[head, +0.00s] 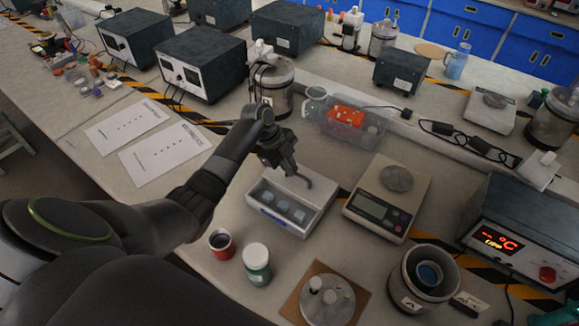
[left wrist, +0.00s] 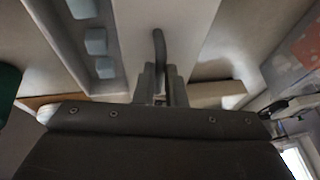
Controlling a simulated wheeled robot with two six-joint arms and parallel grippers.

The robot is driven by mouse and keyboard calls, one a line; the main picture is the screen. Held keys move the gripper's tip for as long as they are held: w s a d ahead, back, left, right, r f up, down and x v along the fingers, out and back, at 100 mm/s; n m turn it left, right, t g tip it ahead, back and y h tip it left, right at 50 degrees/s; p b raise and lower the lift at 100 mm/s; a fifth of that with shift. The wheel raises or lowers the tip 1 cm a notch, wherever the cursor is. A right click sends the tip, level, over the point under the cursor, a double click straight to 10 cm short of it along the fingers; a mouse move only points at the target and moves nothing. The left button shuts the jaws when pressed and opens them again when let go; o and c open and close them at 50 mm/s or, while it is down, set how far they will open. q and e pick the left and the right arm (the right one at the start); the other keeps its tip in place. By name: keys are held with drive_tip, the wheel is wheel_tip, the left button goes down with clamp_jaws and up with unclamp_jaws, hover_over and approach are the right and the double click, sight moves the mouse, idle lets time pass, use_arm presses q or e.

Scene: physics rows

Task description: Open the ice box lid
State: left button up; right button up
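The ice box (head: 268,212) is a white open-topped tray on the bench, with several pale blue ice cubes (head: 282,206) showing inside. The cubes also show at the upper left of the left wrist view (left wrist: 96,40). A white lid panel (left wrist: 185,30) lies beside the cubes in that view and leaves them uncovered. A dark curved handle (left wrist: 158,45) stands at the panel. My left gripper (head: 284,168) is over the far side of the box. Its fingers (left wrist: 161,88) are close together around the near end of the handle. My right gripper is not in view.
A scale (head: 385,200) stands right of the box. A clear bin (head: 350,125) with an orange item is behind it. A red cup (head: 221,243) and a green-labelled jar (head: 256,262) stand in front. Papers (head: 165,153) lie to the left.

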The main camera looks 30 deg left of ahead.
use_arm(q)
drive_tip(key=shift+o, duration=2.3)
drive_tip(key=shift+w, duration=0.1)
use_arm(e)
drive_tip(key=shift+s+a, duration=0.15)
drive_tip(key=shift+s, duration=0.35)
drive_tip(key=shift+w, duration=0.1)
